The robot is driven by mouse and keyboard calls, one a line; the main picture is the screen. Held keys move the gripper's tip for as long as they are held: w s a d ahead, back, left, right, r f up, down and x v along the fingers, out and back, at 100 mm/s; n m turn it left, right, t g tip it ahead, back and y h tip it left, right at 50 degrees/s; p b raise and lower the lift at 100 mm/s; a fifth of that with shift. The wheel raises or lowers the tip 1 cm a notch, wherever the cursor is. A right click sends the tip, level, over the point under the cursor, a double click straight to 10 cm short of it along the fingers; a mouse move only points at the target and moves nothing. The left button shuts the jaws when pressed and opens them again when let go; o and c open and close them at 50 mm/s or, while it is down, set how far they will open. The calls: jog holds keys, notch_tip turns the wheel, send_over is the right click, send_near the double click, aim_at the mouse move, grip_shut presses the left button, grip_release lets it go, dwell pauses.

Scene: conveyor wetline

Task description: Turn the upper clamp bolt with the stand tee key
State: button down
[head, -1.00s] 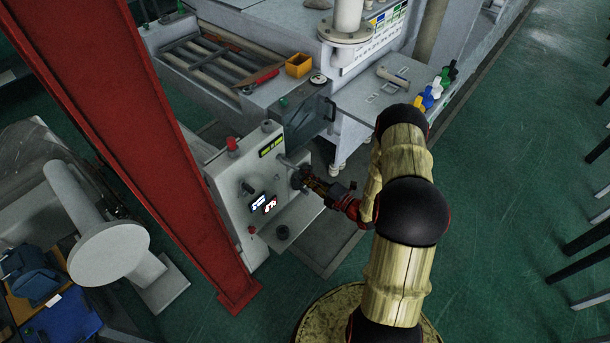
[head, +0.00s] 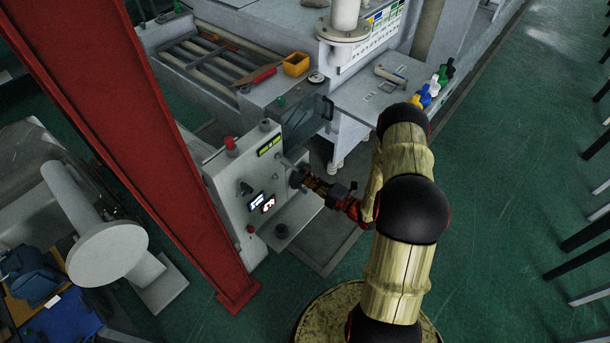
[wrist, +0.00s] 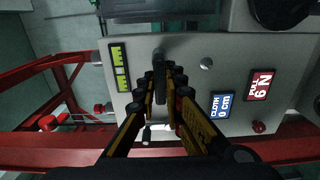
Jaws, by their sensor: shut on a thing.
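My gripper (head: 310,183) reaches from the right to the front of a grey control box (head: 225,188). In the wrist view my gripper's yellow-and-black fingers (wrist: 163,84) are closed in on a dark grey bar (wrist: 160,62), which looks like part of the tee key. The bar stands in front of the box face. In the head view a dark round piece (head: 296,179) sits at the fingertips against the box. The upper clamp bolt cannot be made out; the fingers and bar cover that spot.
A red column (head: 150,150) stands left of the box. A small shelf (head: 300,232) juts out below my gripper.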

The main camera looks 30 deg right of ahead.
jog(key=p+v, duration=0.1)
jog(key=v, duration=1.4)
jog(key=shift+s, duration=0.25)
jog(key=shift+d, duration=0.1)
dwell(2.6)
